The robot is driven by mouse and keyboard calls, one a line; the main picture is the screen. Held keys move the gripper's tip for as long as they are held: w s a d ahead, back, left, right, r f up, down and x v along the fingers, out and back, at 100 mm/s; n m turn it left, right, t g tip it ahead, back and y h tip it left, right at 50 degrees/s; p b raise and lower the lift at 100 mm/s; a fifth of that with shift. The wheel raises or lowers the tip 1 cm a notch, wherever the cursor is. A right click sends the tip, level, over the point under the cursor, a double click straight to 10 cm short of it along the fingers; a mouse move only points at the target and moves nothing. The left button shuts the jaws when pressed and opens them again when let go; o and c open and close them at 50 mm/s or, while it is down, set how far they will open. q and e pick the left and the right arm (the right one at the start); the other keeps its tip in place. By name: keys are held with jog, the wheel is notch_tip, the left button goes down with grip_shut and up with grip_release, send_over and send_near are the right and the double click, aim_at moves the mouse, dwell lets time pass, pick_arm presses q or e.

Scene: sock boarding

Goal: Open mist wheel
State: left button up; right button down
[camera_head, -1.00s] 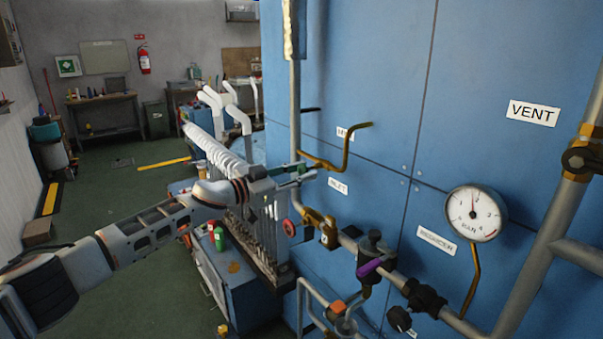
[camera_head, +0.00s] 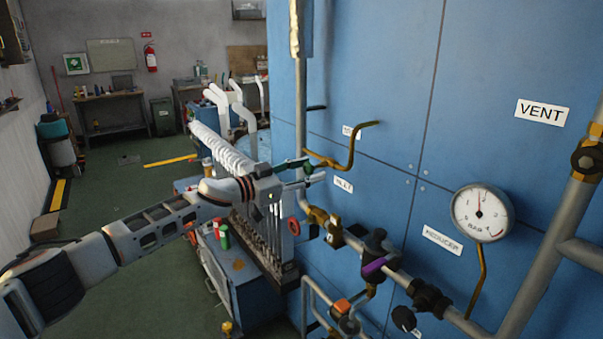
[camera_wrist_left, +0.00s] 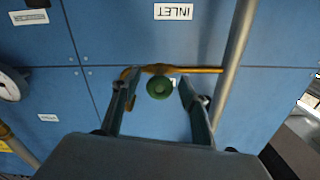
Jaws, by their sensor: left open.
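A round green wheel (camera_wrist_left: 160,88) sits in front of a brass pipe (camera_wrist_left: 208,70) on the blue panel. My left gripper (camera_wrist_left: 158,80) is open, with one finger on each side of the wheel and gaps visible between. In the head view, my left gripper (camera_head: 316,170) reaches the panel beside the bent brass pipe (camera_head: 350,150). My right gripper is not in view.
The INLET label (camera_wrist_left: 173,12) appears upside down in the wrist view. A red wheel (camera_head: 293,226) is below my gripper. A purple-handled valve (camera_head: 373,266), a pressure gauge (camera_head: 481,213) and a grey vertical pipe (camera_head: 301,120) are close by. Open floor (camera_head: 105,190) lies at left.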

pick_arm(q)
jog(key=v, duration=1.2)
jog(key=shift+f, duration=0.1)
